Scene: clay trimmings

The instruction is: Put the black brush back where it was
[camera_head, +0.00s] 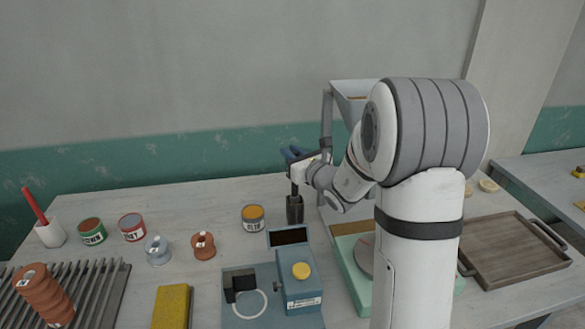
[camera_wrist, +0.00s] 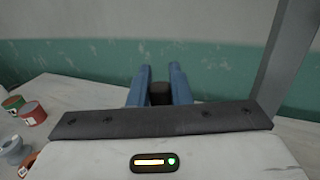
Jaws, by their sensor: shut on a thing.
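My gripper (camera_head: 293,154) has blue fingers and is above the back middle of the table. It is shut on the black brush (camera_head: 294,184), which hangs upright below the fingers. Just under it is a dark, wider piece (camera_head: 295,210) near the tabletop; I cannot tell whether this is a cup or the brush's own head. In the wrist view, a dark brown end (camera_wrist: 160,93) shows between the two blue fingers (camera_wrist: 159,88). The rest of the brush is hidden there by my gripper's body.
An orange-topped can (camera_head: 253,219) stands left of the brush, with a blue-grey machine (camera_head: 302,290) in front. A white cup (camera_head: 50,235) with a red stick, labelled cans (camera_head: 132,228) and a ribbed rack (camera_head: 100,290) are left. A brown tray (camera_head: 510,250) is right. A grey post (camera_head: 327,120) rises close behind my gripper.

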